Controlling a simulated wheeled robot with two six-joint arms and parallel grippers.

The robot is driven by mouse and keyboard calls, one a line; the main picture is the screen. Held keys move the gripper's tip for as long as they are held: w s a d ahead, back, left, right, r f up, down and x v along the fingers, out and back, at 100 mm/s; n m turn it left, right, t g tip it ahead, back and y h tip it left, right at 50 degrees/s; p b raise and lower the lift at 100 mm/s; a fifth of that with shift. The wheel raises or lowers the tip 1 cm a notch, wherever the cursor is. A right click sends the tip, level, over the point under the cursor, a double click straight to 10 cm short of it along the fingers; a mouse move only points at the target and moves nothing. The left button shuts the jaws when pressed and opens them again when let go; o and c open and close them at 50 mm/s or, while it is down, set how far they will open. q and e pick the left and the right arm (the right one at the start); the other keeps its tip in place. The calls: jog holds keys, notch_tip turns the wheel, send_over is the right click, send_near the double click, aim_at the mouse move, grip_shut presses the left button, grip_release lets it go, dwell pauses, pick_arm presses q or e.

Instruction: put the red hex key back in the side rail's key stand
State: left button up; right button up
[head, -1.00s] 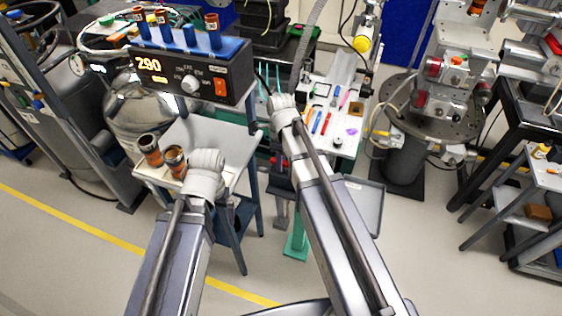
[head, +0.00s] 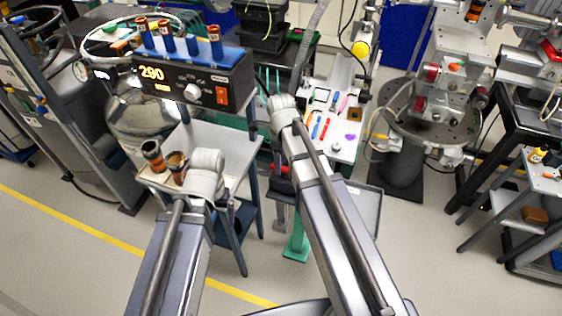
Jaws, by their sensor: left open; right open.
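A small red stick-like piece (head: 326,127) lies on the white work surface (head: 345,150) at centre right, beside a blue one (head: 316,128). It may be the red hex key, but it is too small to tell. I cannot make out the key stand for certain; a small brown block (head: 355,114) sits on the same surface. My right gripper (head: 264,118) is at the left edge of this surface, its fingers mostly hidden behind the wrist. My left gripper (head: 222,192) is over the grey side table, its fingers also mostly hidden.
The grey side table (head: 215,138) holds two brown cylinders (head: 152,155) at its left. A grey tray (head: 365,205) lies below the white surface. Open floor (head: 420,260) is at right.

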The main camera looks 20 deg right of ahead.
notch_tip(320, 180, up, 10)
jog(key=p, duration=0.9)
jog(key=s+a+n, duration=0.5)
jog(key=s+n, duration=0.2)
jog(key=n, duration=0.7)
jog(key=s+a+n+h, duration=0.1)
jog(key=s+a+n, duration=0.4)
jog(key=n, duration=0.9)
jog(key=shift+s+a+n, duration=0.2)
jog(key=shift+s+n, duration=0.1)
jog(key=shift+s, duration=0.9)
jog(key=shift+f, duration=0.15)
notch_tip(320, 180, down, 4)
jog(key=b, duration=0.4)
